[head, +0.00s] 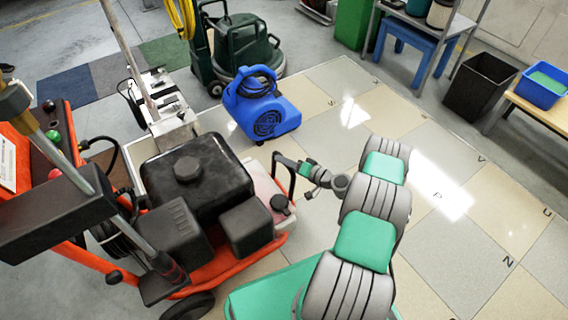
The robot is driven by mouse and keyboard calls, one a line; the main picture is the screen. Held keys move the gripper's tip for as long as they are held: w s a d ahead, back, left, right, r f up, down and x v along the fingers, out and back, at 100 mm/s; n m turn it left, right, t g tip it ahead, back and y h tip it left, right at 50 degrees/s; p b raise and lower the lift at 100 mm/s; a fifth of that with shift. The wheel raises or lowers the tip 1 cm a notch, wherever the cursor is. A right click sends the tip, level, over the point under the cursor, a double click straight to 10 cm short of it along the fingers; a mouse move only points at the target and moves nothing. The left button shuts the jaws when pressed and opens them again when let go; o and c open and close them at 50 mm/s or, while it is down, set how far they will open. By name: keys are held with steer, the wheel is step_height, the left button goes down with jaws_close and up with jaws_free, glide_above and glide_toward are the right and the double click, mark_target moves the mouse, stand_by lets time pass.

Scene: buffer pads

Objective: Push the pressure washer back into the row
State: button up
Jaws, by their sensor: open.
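The pressure washer (193,178) stands large at the left, with a black engine on an orange frame, a black wheel and a pale tank at its right side. My gripper (303,178) is at the end of my green and grey arm, at the right side of the washer by a dark loop-shaped part (291,190). It is open and appears empty. I cannot tell whether it touches the washer. Behind the washer, a blue blower (262,108), a dark green floor machine (240,50) and a pale upright machine (160,110) stand close together.
Tiled floor (440,190) with letters lies clear to the right of my arm. A black bin (481,88), a table with a blue tub (541,88) and a blue stool (408,45) stand at the back right. Coloured mats (115,72) lie at the back left.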

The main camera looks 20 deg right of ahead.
steer(key=shift+w+a, duration=0.1)
steer(key=shift+w, duration=0.1)
steer(key=shift+c, duration=0.4)
jaws_close()
stand_by(0.9)
